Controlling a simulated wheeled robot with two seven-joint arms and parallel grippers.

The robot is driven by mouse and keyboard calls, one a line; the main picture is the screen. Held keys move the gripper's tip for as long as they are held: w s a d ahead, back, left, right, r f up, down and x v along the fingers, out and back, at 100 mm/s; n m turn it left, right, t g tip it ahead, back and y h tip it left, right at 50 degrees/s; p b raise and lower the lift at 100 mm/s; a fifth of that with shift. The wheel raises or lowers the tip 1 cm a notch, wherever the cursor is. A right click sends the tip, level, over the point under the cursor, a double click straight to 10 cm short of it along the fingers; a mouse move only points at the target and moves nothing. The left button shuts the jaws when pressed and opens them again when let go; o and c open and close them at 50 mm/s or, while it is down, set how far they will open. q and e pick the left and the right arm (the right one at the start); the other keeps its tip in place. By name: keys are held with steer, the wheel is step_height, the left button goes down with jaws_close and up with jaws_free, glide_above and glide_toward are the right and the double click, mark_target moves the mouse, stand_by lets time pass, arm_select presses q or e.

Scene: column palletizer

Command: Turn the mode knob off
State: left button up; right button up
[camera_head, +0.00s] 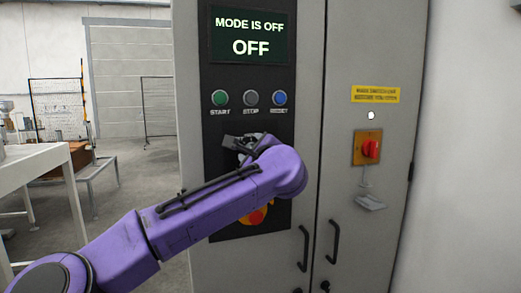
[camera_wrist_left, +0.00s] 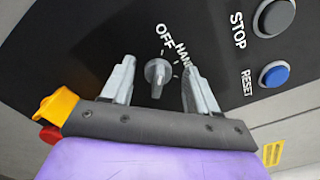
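The mode knob (camera_wrist_left: 157,74) is a grey rotary knob on the black control panel (camera_head: 222,165), with OFF and HAND printed beside it in the left wrist view. My left gripper (camera_wrist_left: 160,82) is open, with one finger on each side of the knob and gaps visible between fingers and knob. In the head view my purple left arm reaches up to the panel, and its gripper (camera_head: 243,143) largely hides the knob. The screen (camera_head: 250,36) above reads "MODE IS OFF" and "OFF". My right gripper is not in view.
Green START (camera_head: 220,97), grey STOP (camera_head: 251,97) and blue RESET (camera_head: 280,97) buttons sit just above the knob. A red and yellow emergency stop (camera_head: 256,215) is below, partly behind my arm. A red switch (camera_head: 371,149) is on the right cabinet door. A table (camera_head: 35,160) stands left.

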arm_select(q)
steer(key=b+v, duration=0.4)
steer(key=v, duration=0.6)
steer(key=shift+s, duration=0.2)
steer(key=shift+d, duration=0.1)
